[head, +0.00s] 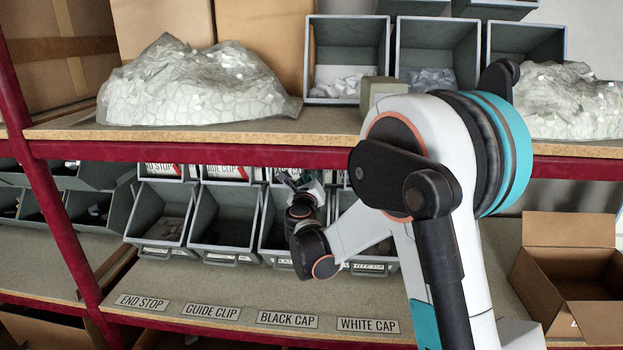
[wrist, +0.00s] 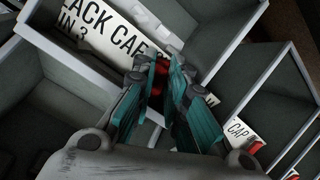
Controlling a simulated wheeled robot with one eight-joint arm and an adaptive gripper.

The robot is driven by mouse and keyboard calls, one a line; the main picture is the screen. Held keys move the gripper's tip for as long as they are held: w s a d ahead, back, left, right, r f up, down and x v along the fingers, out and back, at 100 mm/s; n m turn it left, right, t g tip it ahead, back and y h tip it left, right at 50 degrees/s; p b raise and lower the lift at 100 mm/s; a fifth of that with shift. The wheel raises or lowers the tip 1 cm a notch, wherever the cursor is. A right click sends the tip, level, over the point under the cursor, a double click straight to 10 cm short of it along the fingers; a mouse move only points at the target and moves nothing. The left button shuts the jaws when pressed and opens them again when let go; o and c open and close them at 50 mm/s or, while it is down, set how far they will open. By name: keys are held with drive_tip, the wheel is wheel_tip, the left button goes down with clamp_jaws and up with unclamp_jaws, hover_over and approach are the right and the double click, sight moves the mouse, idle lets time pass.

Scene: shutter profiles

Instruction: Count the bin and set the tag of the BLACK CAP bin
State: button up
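The BLACK CAP tag is a white card reading "BLACK CAP" with "IN 3" below it (wrist: 97,32), tilted in the wrist view. The same tag shows partly in the head view, beneath the upper shelf. My gripper (wrist: 158,80) has teal fingers close together at the tag, with red showing between and behind the tips. I cannot tell whether they touch or grip it. In the head view my gripper (head: 303,180) is small and in front of the tag row. The BLACK CAP bin (head: 272,225) stands below, partly hidden by my arm; its contents are not clear.
Neighbouring grey bins (head: 222,218) stand in a row on the lower shelf. Printed labels (head: 288,319) lie along that shelf's front. The upper shelf's red beam (head: 200,153) runs just above the tags. An open cardboard box (head: 575,270) stands at right.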

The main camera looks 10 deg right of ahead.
drive_tip(key=o, duration=0.4)
drive_tip(key=shift+o, duration=0.2)
drive_tip(key=v, duration=1.2)
